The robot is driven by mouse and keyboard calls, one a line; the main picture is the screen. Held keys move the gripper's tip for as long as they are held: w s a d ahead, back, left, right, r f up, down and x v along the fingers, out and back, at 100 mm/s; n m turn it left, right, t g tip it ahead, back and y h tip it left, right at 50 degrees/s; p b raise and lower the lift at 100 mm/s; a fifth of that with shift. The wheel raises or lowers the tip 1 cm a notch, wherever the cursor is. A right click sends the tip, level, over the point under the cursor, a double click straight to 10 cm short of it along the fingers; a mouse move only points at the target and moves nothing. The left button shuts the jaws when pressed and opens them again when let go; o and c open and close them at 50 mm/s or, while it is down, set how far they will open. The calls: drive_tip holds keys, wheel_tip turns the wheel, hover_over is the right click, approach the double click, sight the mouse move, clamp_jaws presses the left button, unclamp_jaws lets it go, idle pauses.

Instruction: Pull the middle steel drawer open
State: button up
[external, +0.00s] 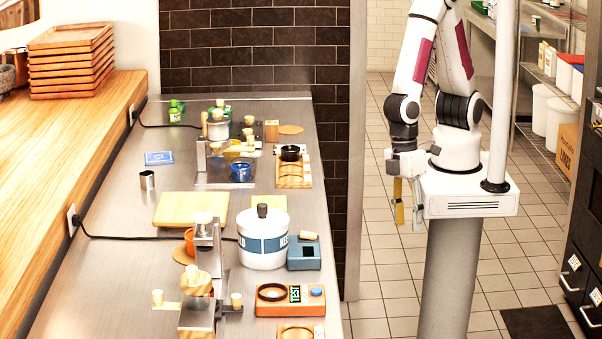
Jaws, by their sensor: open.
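My gripper (408,210) hangs down beside my white base, above the tiled floor. It is open, with nothing seen between its fingers, and touches no drawer. A dark cabinet (577,278) at the lower right edge carries pale labels and small handles on its fronts. It is cut off by the frame, and I cannot tell whether these fronts are drawers or which one is the middle. No steel drawer can be made out clearly elsewhere. My gripper is well to the left of the cabinet.
A long steel counter (200,290) on the left holds a white canister (263,246), an orange scale (290,306), a wooden board (190,210) and espresso equipment. Tiled floor (380,270) lies between counter and base. Shelves with white bins (560,125) stand behind on the right.

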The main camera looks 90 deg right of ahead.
drive_tip(key=s+a+f+m+t, duration=0.1)
drive_tip(key=s+a+f, duration=0.1)
drive_tip(key=a+f, duration=0.35)
drive_tip(key=s+a+f+t, duration=0.1)
drive_tip(key=a+f, duration=0.1)
drive_tip(key=f, duration=0.6)
wheel_tip(320, 180, down, 10)
drive_tip(key=w+f+m+t, duration=0.1)
drive_tip(key=w+t, duration=0.1)
drive_tip(key=t, duration=0.3)
drive_tip(key=w+d+r+m+t+h, duration=0.1)
drive_tip(key=w+d+r+m+t, duration=0.1)
drive_tip(key=w+d+t, duration=0.35)
drive_tip(key=w+r+m+t, duration=0.1)
drive_tip(key=w+r+t, duration=0.1)
drive_tip(key=r, duration=0.4)
drive_tip(key=w+a+r+m+t, duration=0.1)
drive_tip(key=w+r+t, duration=0.2)
drive_tip(key=r, duration=0.4)
drive_tip(key=shift+r+t+h, duration=0.2)
drive_tip(key=shift+t+h, duration=0.2)
drive_tip(key=shift+t, duration=0.35)
drive_tip(key=shift+w, duration=0.3)
drive_tip(key=w, duration=0.7)
drive_tip(key=shift+w, duration=0.2)
